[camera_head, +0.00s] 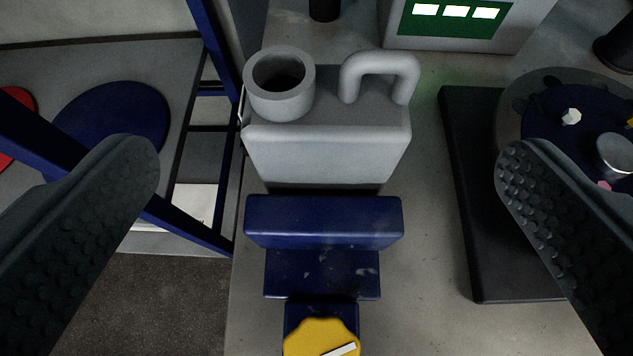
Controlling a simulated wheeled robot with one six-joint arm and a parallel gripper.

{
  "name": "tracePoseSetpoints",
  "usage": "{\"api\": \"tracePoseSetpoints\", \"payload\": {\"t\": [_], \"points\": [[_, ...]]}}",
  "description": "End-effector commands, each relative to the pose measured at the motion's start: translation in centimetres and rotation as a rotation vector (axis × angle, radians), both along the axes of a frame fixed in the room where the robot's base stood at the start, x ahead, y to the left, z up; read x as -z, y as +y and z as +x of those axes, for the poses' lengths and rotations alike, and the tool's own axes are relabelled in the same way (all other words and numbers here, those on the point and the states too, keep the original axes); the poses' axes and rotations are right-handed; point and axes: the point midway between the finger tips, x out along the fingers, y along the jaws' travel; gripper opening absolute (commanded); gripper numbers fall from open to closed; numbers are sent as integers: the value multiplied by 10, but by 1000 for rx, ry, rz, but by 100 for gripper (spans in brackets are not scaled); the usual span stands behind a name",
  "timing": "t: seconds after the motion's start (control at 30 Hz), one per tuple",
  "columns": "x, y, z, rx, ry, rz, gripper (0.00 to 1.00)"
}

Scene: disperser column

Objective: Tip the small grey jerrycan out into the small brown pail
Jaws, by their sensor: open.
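The small grey jerrycan (328,148) stands upright in the upper middle of the view, with a wide round spout (279,88) at its top left and a looped handle (380,72) at its top right. My gripper (328,160) is open and empty, its two dark studded fingers wide apart at the left and right. The jerrycan shows between and beyond the fingertips, and I see no contact. The inside of the spout is dark, so its contents cannot be told. I cannot see the small brown pail in this view.
A blue stepped block (322,272) with a yellow knob (321,338) is in front of the jerrycan. A dark slab (500,200) and a round blue-topped device (570,115) are at right. A box with a green panel (455,18) is behind. A blue frame (215,60) borders the left.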

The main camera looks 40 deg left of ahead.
Motion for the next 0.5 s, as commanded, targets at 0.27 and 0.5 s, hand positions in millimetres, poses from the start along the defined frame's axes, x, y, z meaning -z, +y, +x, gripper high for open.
{"api": "tracePoseSetpoints", "payload": {"t": [0.27,0.5], "points": [[23,21,34,1,2,-2,100],[41,39,62,1,3,-1,100]]}}
